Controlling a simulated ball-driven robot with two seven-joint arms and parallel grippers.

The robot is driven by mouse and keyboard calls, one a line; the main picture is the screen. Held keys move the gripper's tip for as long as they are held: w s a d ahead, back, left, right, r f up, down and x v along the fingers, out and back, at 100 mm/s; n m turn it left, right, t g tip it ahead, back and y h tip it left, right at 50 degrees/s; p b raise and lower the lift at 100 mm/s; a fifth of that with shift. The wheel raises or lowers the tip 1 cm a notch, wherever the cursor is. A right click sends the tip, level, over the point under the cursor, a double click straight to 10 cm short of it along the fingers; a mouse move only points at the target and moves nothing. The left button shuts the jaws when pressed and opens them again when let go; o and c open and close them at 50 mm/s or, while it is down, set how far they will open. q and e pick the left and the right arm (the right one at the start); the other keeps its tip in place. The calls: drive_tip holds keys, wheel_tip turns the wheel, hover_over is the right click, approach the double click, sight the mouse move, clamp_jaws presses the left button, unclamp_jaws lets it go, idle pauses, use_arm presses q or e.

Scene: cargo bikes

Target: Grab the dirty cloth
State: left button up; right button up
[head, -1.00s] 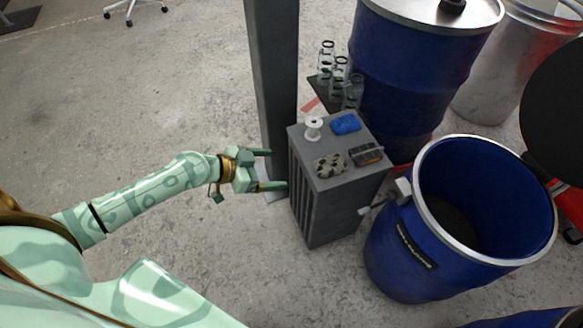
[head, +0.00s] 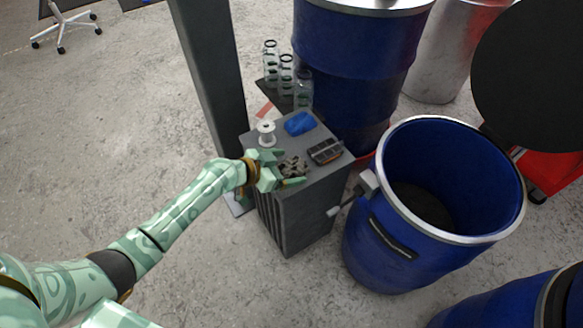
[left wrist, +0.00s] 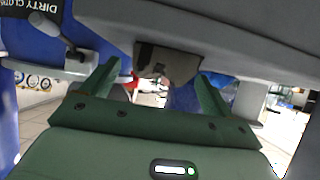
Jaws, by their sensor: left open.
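A beige cloth with dark spots (head: 295,163) lies on top of the grey cabinet (head: 325,178), near its front left edge. My left gripper (head: 290,168) is open, with its fingers on either side of the cloth in the head view and partly covering it. In the left wrist view, a brownish cloth (left wrist: 172,66) shows between and beyond the two open fingers (left wrist: 158,74). I cannot tell whether the fingers touch it. My right gripper is not in view.
A white spool (head: 265,132), a blue cloth-like item (head: 299,123) and a dark tray (head: 325,151) share the cabinet top. An open blue drum (head: 385,250) stands at its right, a grey post (head: 208,80) behind left. Wrist-view lettering reads "DIRTY CLOT".

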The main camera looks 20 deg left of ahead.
use_arm(q)
drive_tip(key=c, duration=1.1)
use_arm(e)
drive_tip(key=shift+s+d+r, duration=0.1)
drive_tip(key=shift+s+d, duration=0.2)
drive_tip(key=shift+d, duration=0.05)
use_arm(q)
drive_tip(key=shift+r, duration=0.1)
